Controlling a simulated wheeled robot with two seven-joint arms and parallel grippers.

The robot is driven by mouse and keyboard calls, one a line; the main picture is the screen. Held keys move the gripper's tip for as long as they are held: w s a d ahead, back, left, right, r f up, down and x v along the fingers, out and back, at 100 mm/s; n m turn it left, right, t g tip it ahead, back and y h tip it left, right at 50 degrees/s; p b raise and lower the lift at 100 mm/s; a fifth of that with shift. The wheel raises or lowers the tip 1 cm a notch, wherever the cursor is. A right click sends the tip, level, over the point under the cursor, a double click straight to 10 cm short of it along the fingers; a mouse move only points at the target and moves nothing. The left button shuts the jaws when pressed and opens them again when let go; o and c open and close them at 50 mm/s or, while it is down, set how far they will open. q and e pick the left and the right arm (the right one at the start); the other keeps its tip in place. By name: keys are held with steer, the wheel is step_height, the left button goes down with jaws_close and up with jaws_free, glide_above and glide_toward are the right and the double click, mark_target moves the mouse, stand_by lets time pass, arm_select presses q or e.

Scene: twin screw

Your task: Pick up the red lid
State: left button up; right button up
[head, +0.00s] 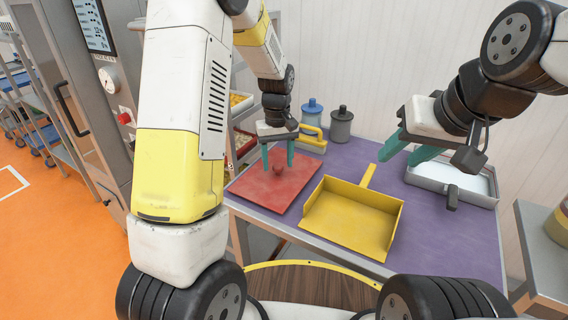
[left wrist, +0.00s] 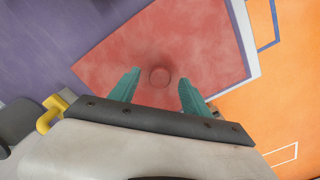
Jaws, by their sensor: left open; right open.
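The red lid (head: 262,187) is a flat square plate with a small round knob (head: 278,169), lying at the left of the purple table. My left gripper (head: 278,162) is open above the lid, its teal fingers on either side of the knob. In the left wrist view the lid (left wrist: 195,35) fills the middle, and the knob (left wrist: 159,77) shows between the open fingertips (left wrist: 158,82). I cannot tell whether the fingers touch the lid. My right gripper (head: 397,154) is open and empty above the right part of the table.
A yellow dustpan-like tray (head: 345,220) lies right of the lid. Two lidded canisters, blue (head: 312,115) and grey (head: 340,125), stand at the back. A grey tray (head: 430,180) is at the right on the purple table (head: 450,225). Shelves stand behind my left arm.

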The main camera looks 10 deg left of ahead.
arm_select(q)
steer(key=shift+f, duration=0.3)
steer(key=c, duration=1.2)
jaws_close()
steer(key=shift+r, duration=0.1)
